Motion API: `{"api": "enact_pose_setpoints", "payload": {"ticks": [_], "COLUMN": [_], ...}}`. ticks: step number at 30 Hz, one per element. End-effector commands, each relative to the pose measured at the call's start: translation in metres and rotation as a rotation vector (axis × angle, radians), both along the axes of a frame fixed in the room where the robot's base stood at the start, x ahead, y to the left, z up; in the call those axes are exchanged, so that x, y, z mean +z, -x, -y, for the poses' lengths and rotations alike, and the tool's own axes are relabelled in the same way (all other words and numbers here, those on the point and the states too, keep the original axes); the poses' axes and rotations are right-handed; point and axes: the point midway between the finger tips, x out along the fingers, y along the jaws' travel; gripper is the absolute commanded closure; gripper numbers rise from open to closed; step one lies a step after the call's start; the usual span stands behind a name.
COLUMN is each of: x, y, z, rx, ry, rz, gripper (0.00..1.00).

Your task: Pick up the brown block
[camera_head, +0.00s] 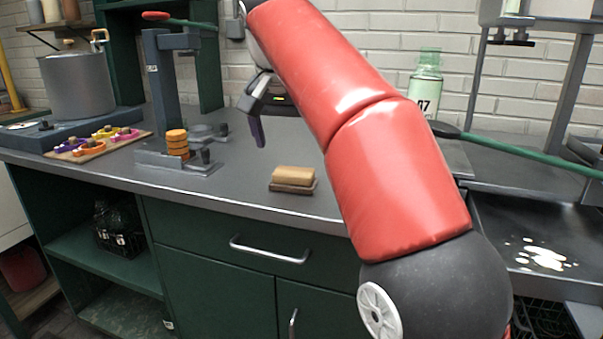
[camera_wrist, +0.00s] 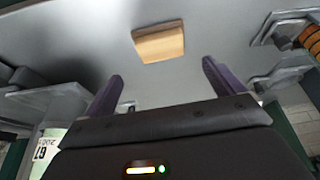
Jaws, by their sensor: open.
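The brown block (camera_head: 295,175) is a light tan-brown block on a darker flat base (camera_head: 292,187), near the front edge of the grey counter. In the wrist view the block (camera_wrist: 158,43) lies ahead of my fingers, a little above the middle of the gap between them. My gripper (camera_head: 257,132) is above the counter, to the left of and higher than the block, and apart from it. In the wrist view my gripper (camera_wrist: 160,80) shows two purple fingers spread wide with nothing between them. In the head view one finger hides the other.
Left of the block, a grey stand (camera_head: 165,100) holds a stack of orange rings (camera_head: 177,143). A board with colourful pieces (camera_head: 98,143) and a large pot (camera_head: 77,86) stand farther left. A green bottle (camera_head: 427,75) is behind my arm. The counter around the block is clear.

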Motion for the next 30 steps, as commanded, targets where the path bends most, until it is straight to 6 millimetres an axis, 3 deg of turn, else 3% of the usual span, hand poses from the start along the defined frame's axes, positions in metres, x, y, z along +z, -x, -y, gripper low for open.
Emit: {"api": "enact_pose_setpoints", "payload": {"ticks": [8, 18, 26, 30], "x": [-0.022, -0.064, -0.067, -0.067], "y": [-0.007, -0.021, -0.022, -0.022], "z": [0.002, 0.003, 0.003, 0.003], "rx": [0.0, 0.0, 0.0, 0.0], "ry": [0.0, 0.0, -0.001, -0.001], "rz": [-0.001, 0.0, 0.001, 0.001], "gripper": [0.06, 0.06, 0.06, 0.22]}}
